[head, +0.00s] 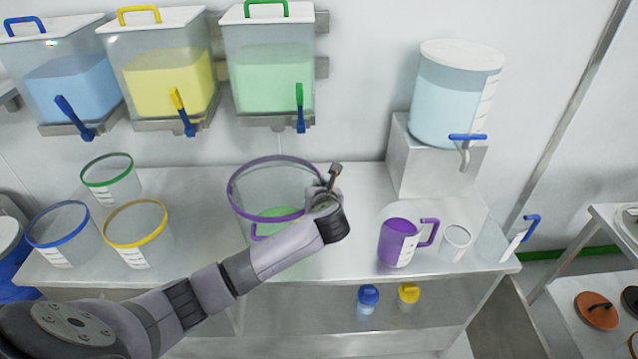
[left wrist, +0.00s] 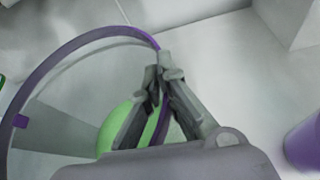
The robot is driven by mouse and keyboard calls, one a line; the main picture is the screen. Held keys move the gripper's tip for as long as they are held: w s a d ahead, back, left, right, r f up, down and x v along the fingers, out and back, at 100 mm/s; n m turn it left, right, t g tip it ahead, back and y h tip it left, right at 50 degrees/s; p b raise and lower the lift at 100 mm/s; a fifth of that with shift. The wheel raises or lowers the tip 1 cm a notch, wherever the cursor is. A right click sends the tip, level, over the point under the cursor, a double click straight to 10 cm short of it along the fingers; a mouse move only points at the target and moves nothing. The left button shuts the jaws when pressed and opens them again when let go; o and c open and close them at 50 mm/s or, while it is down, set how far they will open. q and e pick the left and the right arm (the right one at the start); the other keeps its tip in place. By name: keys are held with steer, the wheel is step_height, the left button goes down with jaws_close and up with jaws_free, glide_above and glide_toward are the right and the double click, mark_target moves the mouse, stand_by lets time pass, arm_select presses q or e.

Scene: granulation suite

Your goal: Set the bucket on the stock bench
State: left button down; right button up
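A clear bucket (head: 240,205) with a purple rim and some green liquid in it is at the middle of the white bench (head: 350,190). Its lower part is mostly hidden by my left arm, so I cannot tell whether its base touches the bench top. My left gripper (head: 330,182) is at the right side of the rim. In the left wrist view, the fingers (left wrist: 164,75) straddle the purple rim (left wrist: 75,42) and look closed on it. My right gripper is not in view. No label shows which bench is the stock bench.
Green-, blue- and yellow-rimmed buckets (head: 135,228) stand left on the bench. A purple jug (head: 397,243), a white cup (head: 455,243) and a clear jug (head: 495,240) stand right. A lidded dispenser (head: 455,95) sits on a block (head: 405,165). Wall tanks (head: 265,85) hang above.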

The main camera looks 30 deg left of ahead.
arm_select(q)
steer(key=shift+r, duration=0.15)
steer(key=c, duration=2.3)
jaws_free()
steer(key=shift+f, duration=0.2)
steer(key=o, duration=0.5)
steer(key=b+v, duration=0.1)
steer(key=v, duration=1.1)
